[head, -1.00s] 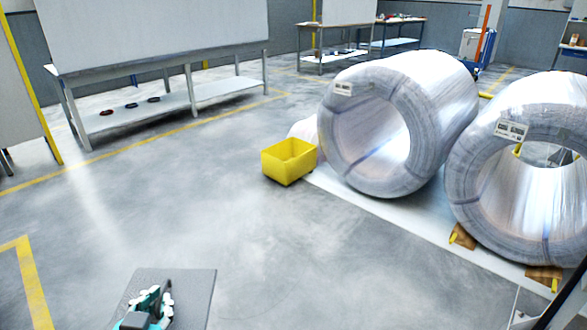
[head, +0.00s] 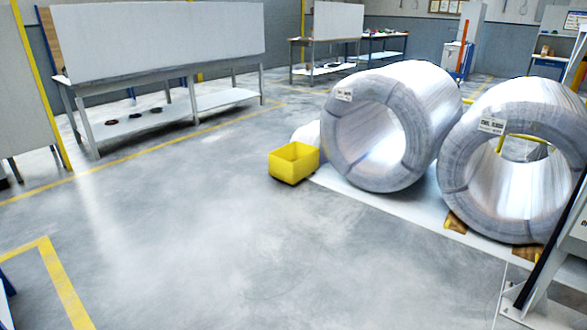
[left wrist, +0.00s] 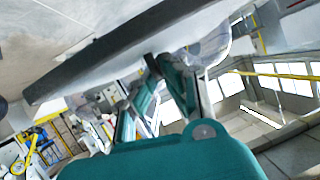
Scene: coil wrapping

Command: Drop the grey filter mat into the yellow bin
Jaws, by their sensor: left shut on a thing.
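The yellow bin (head: 294,163) stands on the floor in the middle of the head view, just left of the nearer wrapped coils. It is open at the top, and its floor is not clearly visible. My left gripper (left wrist: 165,64), with teal fingers, shows in the left wrist view, shut on the grey filter mat (left wrist: 110,48). The mat shows there nearly edge-on as a long dark grey strip running diagonally past the fingertips. Neither the mat nor my left gripper is in the head view now. My right gripper is in neither view.
Two large wrapped coils (head: 375,130) (head: 510,165) lie on a white strip right of the bin. A workbench (head: 165,85) with a lower shelf stands at the back left. Open concrete floor (head: 200,235) lies in front of the bin.

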